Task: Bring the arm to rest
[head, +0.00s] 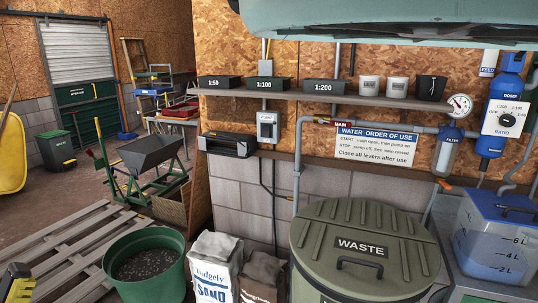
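My gripper does not show in the head view, so its pose and what it may hold cannot be seen. A large pale teal shape (390,18) fills the top right edge, close to the camera; I cannot tell what it is. A yellow and black object (15,284) is cut off at the bottom left corner, and I cannot tell what it is either.
A lidded green WASTE bin (318,237) stands front right, beside a blue water tank (470,235). Sacks (215,262) and a green tub (150,288) stand left of it. A shelf (270,95) crosses the wall. Pallets (60,245) lie left.

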